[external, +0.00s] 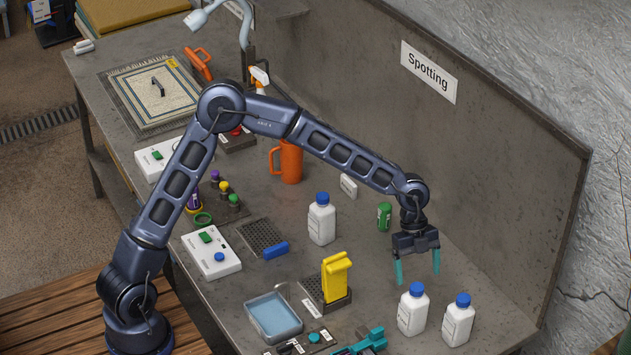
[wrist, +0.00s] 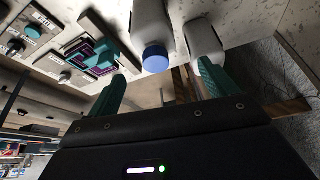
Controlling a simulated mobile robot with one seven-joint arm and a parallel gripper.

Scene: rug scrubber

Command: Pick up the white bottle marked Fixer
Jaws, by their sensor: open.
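Three white bottles with blue caps stand on the bench in the external view: one near the middle (external: 321,222), one at the front (external: 411,315), and one to its right (external: 457,325). Their label print is too small to read, so I cannot tell which is marked Fixer. My gripper (external: 418,268) points down, open and empty, its teal fingers above and behind the front pair. In the wrist view, one capped bottle (wrist: 153,28) shows beyond and between the fingers (wrist: 162,80). Another white bottle (wrist: 201,36) is partly hidden by the right finger.
A yellow object (external: 337,275) stands in a dark block left of the front bottles. A blue tray (external: 273,317) and a teal tool (external: 366,343) lie nearby. A green can (external: 384,216) stands behind. The Spotting wall panel (external: 480,110) bounds the bench's back; bare bench lies right of the can.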

